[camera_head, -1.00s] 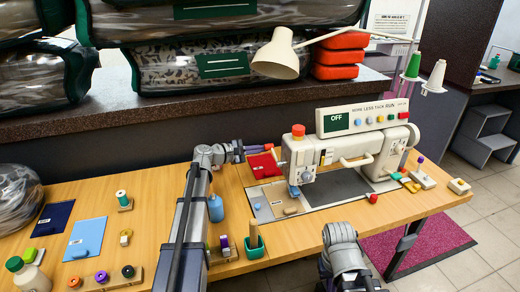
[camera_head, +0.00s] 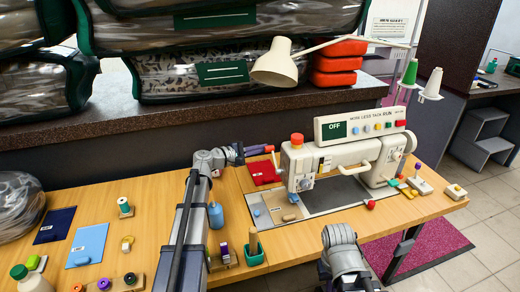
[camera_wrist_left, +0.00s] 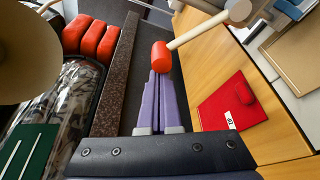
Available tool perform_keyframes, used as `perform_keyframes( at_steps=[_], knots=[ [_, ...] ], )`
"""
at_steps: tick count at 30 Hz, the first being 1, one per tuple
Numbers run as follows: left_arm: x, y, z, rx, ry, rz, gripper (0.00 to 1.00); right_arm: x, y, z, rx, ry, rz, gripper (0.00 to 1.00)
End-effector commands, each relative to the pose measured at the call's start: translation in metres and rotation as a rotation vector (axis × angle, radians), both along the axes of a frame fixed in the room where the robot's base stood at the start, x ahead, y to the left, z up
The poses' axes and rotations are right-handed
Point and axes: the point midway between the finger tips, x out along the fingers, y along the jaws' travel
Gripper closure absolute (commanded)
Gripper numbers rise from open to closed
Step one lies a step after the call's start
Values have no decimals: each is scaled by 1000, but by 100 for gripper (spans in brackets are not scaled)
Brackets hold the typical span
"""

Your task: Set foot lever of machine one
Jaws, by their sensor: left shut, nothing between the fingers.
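Machine one, a cream sewing machine (camera_head: 335,165), stands on the wooden table with its panel (camera_head: 335,128) reading OFF. A pale lever rod with a red knob (camera_wrist_left: 162,55) reaches from its left side; the red knob also shows in the head view (camera_head: 269,149). My left gripper (camera_head: 262,151) is shut and empty beside the machine's left end. In the left wrist view its purple fingers (camera_wrist_left: 160,78) point at the red knob, their tips right below it; I cannot tell whether they touch. My right arm shows at the front, its fingers out of view.
A red cloth (camera_head: 263,172) lies beneath my left gripper. A desk lamp (camera_head: 275,65) hangs above. Bagged comforters (camera_head: 235,75) fill the shelf behind.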

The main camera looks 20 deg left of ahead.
Motion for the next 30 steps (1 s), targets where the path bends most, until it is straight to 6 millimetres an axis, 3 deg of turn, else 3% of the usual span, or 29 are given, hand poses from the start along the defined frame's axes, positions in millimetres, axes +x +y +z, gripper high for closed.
perform_keyframes(
  at_steps=[25, 30],
  knots=[
    [-5, -4, 9, -2, 1, -3, 100, 0, 0, 9, 0, 0, 0, 100],
    [8, -1, 5, -2, 2, -3, 100, 0, 0, 5, 0, 0, 0, 100]
  ],
)
